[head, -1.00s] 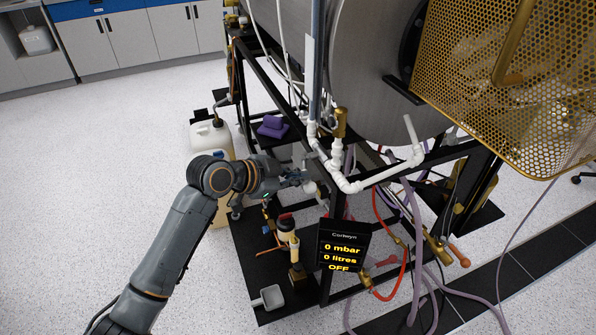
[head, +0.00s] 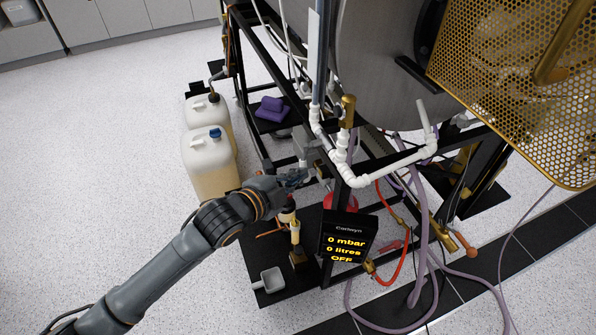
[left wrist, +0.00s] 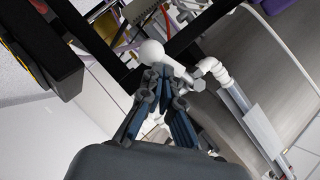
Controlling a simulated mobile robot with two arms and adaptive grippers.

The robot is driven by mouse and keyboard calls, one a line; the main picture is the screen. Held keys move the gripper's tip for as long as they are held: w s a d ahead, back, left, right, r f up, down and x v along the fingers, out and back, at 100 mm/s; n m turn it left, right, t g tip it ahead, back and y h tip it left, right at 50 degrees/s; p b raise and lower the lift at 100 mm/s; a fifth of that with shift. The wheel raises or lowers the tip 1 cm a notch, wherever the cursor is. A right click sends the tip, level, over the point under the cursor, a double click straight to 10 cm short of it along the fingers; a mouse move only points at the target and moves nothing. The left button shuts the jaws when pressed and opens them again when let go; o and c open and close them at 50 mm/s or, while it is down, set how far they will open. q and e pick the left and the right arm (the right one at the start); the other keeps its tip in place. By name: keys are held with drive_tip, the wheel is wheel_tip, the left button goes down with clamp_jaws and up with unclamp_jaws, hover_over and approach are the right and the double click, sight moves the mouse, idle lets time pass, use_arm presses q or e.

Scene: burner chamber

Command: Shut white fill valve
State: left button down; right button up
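White pipework (head: 385,177) runs along the front of the black frame, with a white upright piece (head: 303,160) near my left gripper (head: 297,178). In the left wrist view a round white knob (left wrist: 151,52) sits just beyond the fingertips of my left gripper (left wrist: 163,74), with a white stem beside it leading towards white pipe fittings (left wrist: 212,70). The fingertips are drawn together. I see nothing clearly between them, and I cannot tell whether they touch the knob. I cannot tell the valve's position. My right gripper is not in view.
A black display (head: 347,238) reads 0 mbar, 0 litres, OFF. Two white jugs (head: 208,158) stand left of the frame. A black frame post (head: 338,205), a brass fitting (head: 347,110) and a red hose (head: 399,262) crowd the area.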

use_arm(q)
drive_tip(key=shift+w+a+f+p, duration=0.15)
drive_tip(key=shift+w+f+p, duration=0.25)
drive_tip(key=shift+w+f, duration=0.2)
idle(0.4)
